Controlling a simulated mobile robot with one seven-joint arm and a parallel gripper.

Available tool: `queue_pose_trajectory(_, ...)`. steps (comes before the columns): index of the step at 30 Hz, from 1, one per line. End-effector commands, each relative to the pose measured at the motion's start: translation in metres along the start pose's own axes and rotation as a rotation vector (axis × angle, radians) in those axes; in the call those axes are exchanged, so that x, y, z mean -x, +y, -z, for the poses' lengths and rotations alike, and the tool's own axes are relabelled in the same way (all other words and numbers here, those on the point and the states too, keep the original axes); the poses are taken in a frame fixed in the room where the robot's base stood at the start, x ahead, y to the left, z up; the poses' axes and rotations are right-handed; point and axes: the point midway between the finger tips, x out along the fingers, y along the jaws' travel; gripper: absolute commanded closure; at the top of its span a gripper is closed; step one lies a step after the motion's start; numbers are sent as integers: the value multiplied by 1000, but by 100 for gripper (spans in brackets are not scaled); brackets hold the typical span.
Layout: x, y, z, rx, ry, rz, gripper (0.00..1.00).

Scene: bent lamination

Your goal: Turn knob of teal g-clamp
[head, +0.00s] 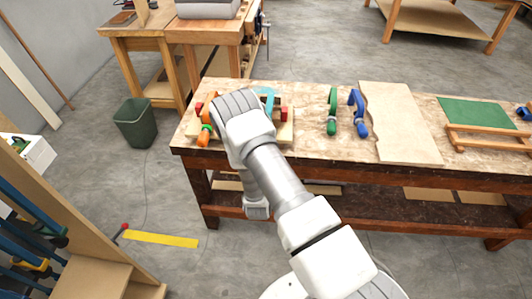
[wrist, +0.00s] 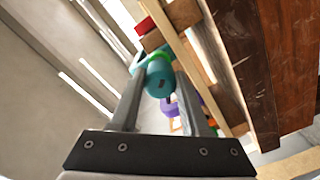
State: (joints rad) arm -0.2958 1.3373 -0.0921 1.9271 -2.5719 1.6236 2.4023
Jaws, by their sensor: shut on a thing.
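The teal g-clamp (head: 267,95) is on the wooden workpiece (head: 286,131) at the left part of the bench, mostly hidden behind my arm in the head view. In the wrist view its teal knob (wrist: 160,76) sits between the two fingers of my gripper (wrist: 163,88). The gripper is shut on the knob, with one finger on each side. The teal frame shows just beyond the knob. In the head view my gripper is hidden behind my wrist.
An orange clamp (head: 205,132) stands at the workpiece's left end. Green (head: 332,112) and blue (head: 356,110) clamps lie to the right on the bench (head: 310,140), beside a pale curved board (head: 402,125). A purple part (wrist: 168,107) shows beyond the knob. A green bin (head: 135,124) stands left.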

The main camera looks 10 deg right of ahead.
Motion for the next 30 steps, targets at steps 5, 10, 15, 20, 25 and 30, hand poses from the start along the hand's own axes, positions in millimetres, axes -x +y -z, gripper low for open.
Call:
queue_pose_trajectory(5,-5,2,2,-117,10,-14,100)
queue_pose_trajectory(10,-4,3,3,-187,11,-13,100)
queue_pose_trajectory(15,-4,3,4,-226,12,-12,100)
queue_pose_trajectory(20,-4,4,4,-239,12,-12,100)
queue_pose_trajectory(25,-4,4,5,-240,12,-11,100)
queue_pose_trajectory(30,-4,3,5,-239,12,-11,52)
